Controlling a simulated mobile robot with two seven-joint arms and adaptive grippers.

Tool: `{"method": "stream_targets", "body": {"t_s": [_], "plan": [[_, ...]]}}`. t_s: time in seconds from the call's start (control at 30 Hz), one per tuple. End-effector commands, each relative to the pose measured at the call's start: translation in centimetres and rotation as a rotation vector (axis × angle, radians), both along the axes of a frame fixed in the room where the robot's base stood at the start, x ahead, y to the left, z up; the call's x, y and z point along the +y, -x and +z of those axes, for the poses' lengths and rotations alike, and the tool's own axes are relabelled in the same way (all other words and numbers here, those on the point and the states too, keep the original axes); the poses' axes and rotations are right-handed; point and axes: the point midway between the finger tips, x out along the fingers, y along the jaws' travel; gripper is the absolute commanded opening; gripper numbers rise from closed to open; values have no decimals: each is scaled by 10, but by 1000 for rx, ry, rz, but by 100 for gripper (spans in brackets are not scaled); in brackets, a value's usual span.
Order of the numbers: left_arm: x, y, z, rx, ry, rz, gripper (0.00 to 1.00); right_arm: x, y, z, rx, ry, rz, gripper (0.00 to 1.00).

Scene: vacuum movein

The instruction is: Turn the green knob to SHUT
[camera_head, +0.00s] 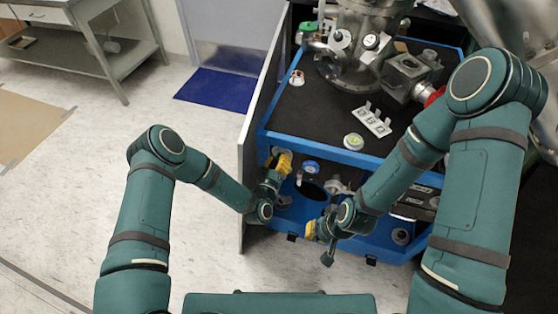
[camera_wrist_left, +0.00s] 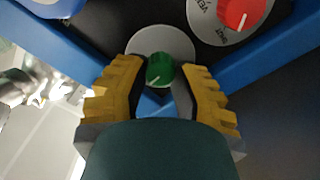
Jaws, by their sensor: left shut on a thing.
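The green knob (camera_wrist_left: 160,70) shows in the left wrist view between the two yellow fingers of my left gripper (camera_wrist_left: 160,88). A white line on the knob points to the lower left. A grey round plate (camera_wrist_left: 150,38) sits behind it; I cannot read any marking on it. The fingers are closed in on the knob from both sides. In the head view my left gripper (camera_head: 283,162) is at the left part of the blue cart's front, and the green knob cannot be made out there. My right gripper (camera_head: 311,230) is low in front of the cart; its finger gap cannot be seen.
A red knob (camera_wrist_left: 240,12) on a grey plate lettered SHUT and VENT is right of the green knob. A blue-framed cart (camera_head: 335,145) carries metal vacuum parts (camera_head: 350,70). A grey panel (camera_head: 262,110) stands along its left side. The floor (camera_head: 150,120) left of it is clear.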

Motion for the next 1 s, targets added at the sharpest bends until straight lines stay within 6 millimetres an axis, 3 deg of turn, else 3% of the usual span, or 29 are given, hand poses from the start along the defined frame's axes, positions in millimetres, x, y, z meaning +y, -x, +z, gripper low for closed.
{"method": "stream_targets", "body": {"t_s": [0.5,1.0], "plan": [[2,-2,0,141,449,4,0,0,0,0,0,0,0,0],[2,-2,0,215,678,3,0,0,0,0,0,0,0,0]]}}
